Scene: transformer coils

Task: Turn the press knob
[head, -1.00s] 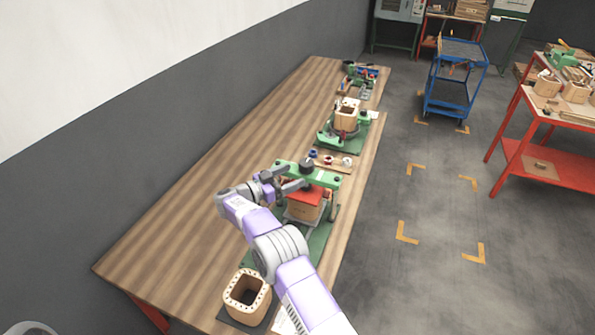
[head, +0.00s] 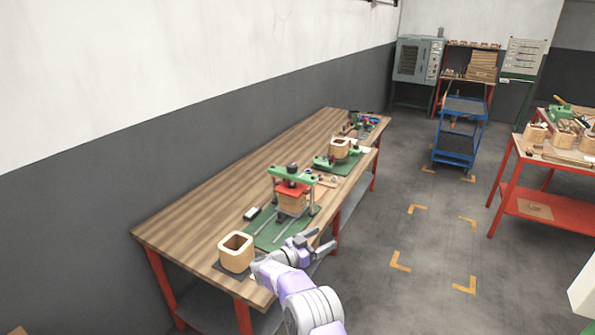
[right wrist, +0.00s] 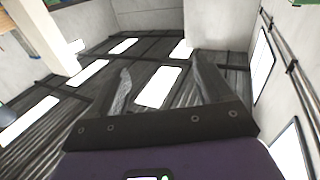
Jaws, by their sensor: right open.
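The green press (head: 314,190) stands on a green base on the wooden table, with a dark knob (head: 292,168) on top of its crossbar. A red plate (head: 292,188) under the crossbar sits over a wooden block (head: 291,203). My right gripper (head: 322,243) is at the table's near right edge, below and in front of the press, apart from the knob. In the right wrist view its two fingers (right wrist: 162,82) are spread and empty, with ceiling lights behind them. My left gripper is out of view.
A hollow wooden block (head: 236,254) stands at the table's near end. A small dark and white item (head: 252,213) lies left of the press. A second green fixture (head: 338,160) is farther along. A blue cart (head: 457,145) and a red bench (head: 545,205) stand beyond open floor.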

